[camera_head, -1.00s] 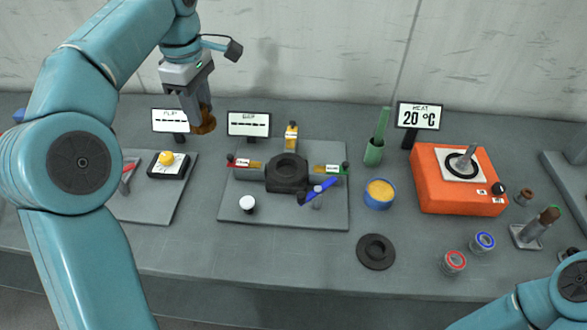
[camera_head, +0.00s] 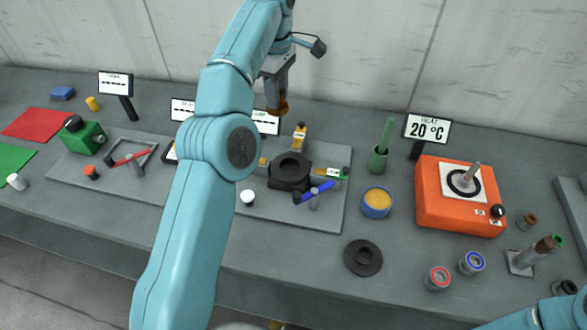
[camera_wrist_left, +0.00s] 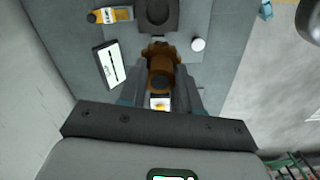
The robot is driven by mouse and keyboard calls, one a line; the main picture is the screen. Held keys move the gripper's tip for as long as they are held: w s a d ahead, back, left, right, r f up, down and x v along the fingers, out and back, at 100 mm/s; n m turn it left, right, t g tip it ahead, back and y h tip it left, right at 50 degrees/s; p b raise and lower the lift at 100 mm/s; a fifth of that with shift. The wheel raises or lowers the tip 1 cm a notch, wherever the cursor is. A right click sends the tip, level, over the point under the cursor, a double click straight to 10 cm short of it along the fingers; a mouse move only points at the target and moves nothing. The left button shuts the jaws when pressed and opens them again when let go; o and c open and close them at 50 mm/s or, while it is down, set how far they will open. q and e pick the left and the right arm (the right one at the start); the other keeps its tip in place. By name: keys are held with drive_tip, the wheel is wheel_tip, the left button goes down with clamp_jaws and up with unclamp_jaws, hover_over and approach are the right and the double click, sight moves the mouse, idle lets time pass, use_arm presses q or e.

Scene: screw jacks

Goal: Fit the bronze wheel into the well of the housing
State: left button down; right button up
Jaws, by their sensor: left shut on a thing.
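The bronze wheel (camera_head: 282,108) is a brown part with a hub, held in the air behind the black housing (camera_head: 289,182). My left gripper (camera_head: 278,97) is shut on it. In the left wrist view the bronze wheel (camera_wrist_left: 161,60) sits between the fingers of the left gripper (camera_wrist_left: 160,92), and the housing (camera_wrist_left: 157,28) shows beyond it at the top edge. The housing stands on a grey base plate (camera_head: 326,215) with its round well facing up. The well looks empty. My right arm shows only at the lower right corner; its gripper is out of view.
An orange heater (camera_head: 452,207) is at right. My left arm hides part of the display signs.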

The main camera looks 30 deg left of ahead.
use_arm(q)
drive_tip(key=shift+w+d+f, duration=0.2)
drive_tip(key=shift+w+d, duration=0.05)
drive_tip(key=shift+d, duration=0.1)
drive_tip(key=shift+w+d+f+p, duration=0.25)
drive_tip(key=shift+d+f+p, duration=0.2)
drive_tip(key=shift+d+f, duration=0.25)
wheel_tip(320, 180, down, 19)
drive_tip(key=shift+d+f+b, duration=0.1)
drive_tip(key=shift+d+b, duration=0.05)
drive_tip(key=shift+b, duration=0.2)
drive_tip(key=shift+w+f, duration=0.1)
drive_tip(key=shift+f, duration=0.35)
